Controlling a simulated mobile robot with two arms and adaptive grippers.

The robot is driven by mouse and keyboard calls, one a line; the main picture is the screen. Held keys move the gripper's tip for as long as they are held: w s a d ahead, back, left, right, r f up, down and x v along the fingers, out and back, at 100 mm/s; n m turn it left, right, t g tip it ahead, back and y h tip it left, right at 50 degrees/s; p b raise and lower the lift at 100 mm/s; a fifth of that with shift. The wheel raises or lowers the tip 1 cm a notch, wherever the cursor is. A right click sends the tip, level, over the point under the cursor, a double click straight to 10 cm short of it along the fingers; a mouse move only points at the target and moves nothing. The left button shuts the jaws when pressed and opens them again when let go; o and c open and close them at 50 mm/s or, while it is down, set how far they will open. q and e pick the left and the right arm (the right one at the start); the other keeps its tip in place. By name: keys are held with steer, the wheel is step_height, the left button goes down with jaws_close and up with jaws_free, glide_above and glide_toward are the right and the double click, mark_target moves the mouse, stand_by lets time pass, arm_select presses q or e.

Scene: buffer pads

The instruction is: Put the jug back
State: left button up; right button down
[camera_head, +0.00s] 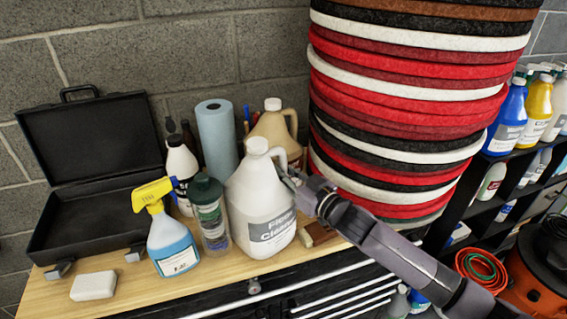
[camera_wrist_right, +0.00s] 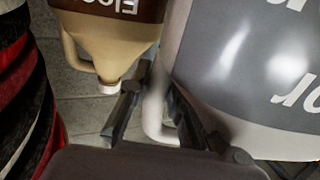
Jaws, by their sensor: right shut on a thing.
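The white jug (camera_head: 258,205) with a grey "Floor Cleaner" label is upright at the front of the wooden bench top (camera_head: 105,258). My right gripper (camera_head: 290,178) reaches in from the right and is shut on the jug's handle. In the right wrist view, the gripper's fingers (camera_wrist_right: 155,110) are on either side of the white handle, and the jug (camera_wrist_right: 205,60) fills the right side. I cannot tell whether the jug's base touches the bench. My left gripper is not in view.
A tan jug (camera_head: 272,130) stands close behind. A green-capped bottle (camera_head: 209,212), a blue spray bottle (camera_head: 170,240) and a blue paper roll (camera_head: 217,140) crowd the left. A tall stack of pads (camera_head: 410,110) stands right. An open black case (camera_head: 95,150) lies at far left.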

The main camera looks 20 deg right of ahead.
steer(key=shift+r, duration=0.2)
steer(key=c, duration=1.9)
jaws_free()
steer(key=shift+f, duration=0.3)
steer(key=o, duration=0.4)
steer(key=shift+r, duration=0.2)
steer(key=shift+b+v, duration=1.8)
steer(key=shift+v, duration=4.3)
